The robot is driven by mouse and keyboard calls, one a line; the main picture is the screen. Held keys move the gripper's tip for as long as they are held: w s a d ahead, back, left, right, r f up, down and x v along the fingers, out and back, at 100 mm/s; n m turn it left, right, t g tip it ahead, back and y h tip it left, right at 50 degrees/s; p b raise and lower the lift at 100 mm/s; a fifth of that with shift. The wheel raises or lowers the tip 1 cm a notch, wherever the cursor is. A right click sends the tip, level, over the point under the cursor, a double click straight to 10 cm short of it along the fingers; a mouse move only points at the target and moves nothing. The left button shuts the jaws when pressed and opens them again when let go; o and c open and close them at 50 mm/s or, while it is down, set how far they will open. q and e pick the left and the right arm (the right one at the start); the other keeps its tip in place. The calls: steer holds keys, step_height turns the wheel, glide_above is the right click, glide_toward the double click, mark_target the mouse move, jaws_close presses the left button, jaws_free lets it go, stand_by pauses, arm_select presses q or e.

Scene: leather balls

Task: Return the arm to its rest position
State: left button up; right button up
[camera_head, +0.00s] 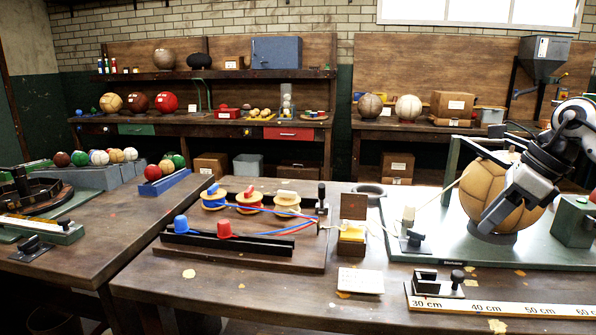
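My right arm comes in from the right edge, and its gripper (496,213) is in front of a large tan leather ball (480,191). The gripper hides part of the ball. I cannot tell whether it touches the ball or whether its fingers are apart. The ball rests on a dark ring stand on a green base plate (430,247). My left arm and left gripper are not in view.
A green frame post (451,160) stands behind the ball, and a green box (573,222) is to its right. A ruler (510,308) lies along the front edge. A spool board (243,253) and a small open box (352,236) are to the left.

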steer(key=s+a+f+m+t+y, duration=0.15)
steer(key=a+f+m+y, duration=0.3)
steer(key=a, duration=0.55)
steer(key=s+a+f+m+t+y, duration=0.1)
steer(key=a+f+m+t+y, duration=0.25)
steer(key=a, duration=0.65)
steer(key=s+a+f+m+y, duration=0.2)
steer(key=a+f+m+y, duration=0.3)
steer(key=a, duration=0.6)
steer(key=s+d+f+m+t+h, duration=0.1)
steer(key=s+d+f+m+h, duration=0.3)
steer(key=m, duration=1.1)
steer(key=s+d+f+m+t+h, duration=0.1)
steer(key=s+d+f+m+h, duration=0.3)
steer(key=s+f+m+h, duration=0.6)
step_height(320, 180, down, 7)
steer(key=s+m, duration=0.3)
steer(key=m, duration=0.2)
steer(key=shift+m, duration=0.3)
